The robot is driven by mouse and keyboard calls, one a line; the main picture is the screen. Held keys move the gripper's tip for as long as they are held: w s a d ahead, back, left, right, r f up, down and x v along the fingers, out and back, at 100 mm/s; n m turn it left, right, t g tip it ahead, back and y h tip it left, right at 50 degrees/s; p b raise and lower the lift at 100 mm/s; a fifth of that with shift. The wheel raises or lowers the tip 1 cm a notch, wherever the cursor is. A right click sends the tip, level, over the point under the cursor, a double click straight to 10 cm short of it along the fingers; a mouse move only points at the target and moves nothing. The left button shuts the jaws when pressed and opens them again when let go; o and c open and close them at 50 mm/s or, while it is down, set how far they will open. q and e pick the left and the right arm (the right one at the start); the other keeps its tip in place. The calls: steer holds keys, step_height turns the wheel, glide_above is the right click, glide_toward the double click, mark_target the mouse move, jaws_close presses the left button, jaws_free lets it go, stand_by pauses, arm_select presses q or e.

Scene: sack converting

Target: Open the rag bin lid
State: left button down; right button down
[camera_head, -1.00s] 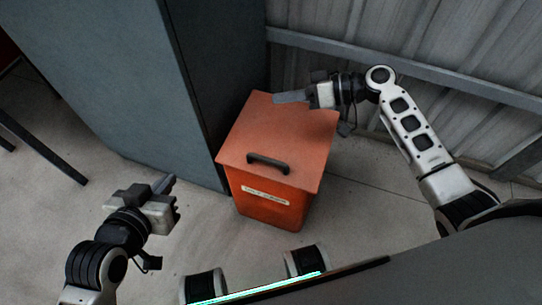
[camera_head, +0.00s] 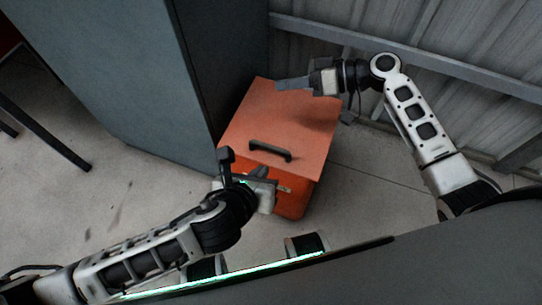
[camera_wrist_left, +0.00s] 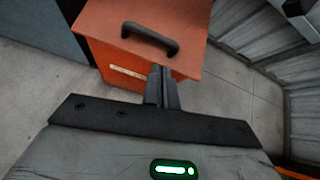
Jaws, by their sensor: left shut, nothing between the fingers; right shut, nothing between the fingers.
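The rag bin (camera_head: 292,204) is an orange box with a flat orange lid (camera_head: 240,128), which lies closed on it. A black handle (camera_head: 270,152) stands on the lid near its front edge; it also shows in the left wrist view (camera_wrist_left: 150,40). My left gripper (camera_head: 264,172) is shut and empty, close to the bin's front and partly covering it. In the left wrist view its closed fingers (camera_wrist_left: 161,84) lie below the handle, apart from it. My right gripper (camera_head: 282,84) is shut and empty above the lid's back right corner.
A tall grey-blue cabinet (camera_head: 120,75) stands directly left of the bin. A corrugated wall (camera_head: 410,30) with a horizontal rail (camera_head: 440,78) is behind and to the right. The concrete floor is open at the left (camera_head: 60,210) and right of the bin.

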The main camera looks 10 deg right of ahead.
mark_target(274, 151)
arm_select(q)
steer(key=w+d+f, duration=0.1)
steer(key=w+f, duration=0.1)
steer(key=w+d+f+m, duration=0.1)
steer(key=w+f, duration=0.1)
steer(key=w+d+f+m, duration=0.1)
steer(key=w+d+f, duration=0.1)
steer(key=f, duration=0.1)
steer(key=shift+w, duration=0.3)
steer(key=shift+w+r, duration=0.15)
steer(key=shift+r, duration=0.8)
steer(key=shift+d, duration=0.1)
arm_select(e)
steer(key=c, duration=1.4)
jaws_free()
steer(key=shift+c, duration=0.2)
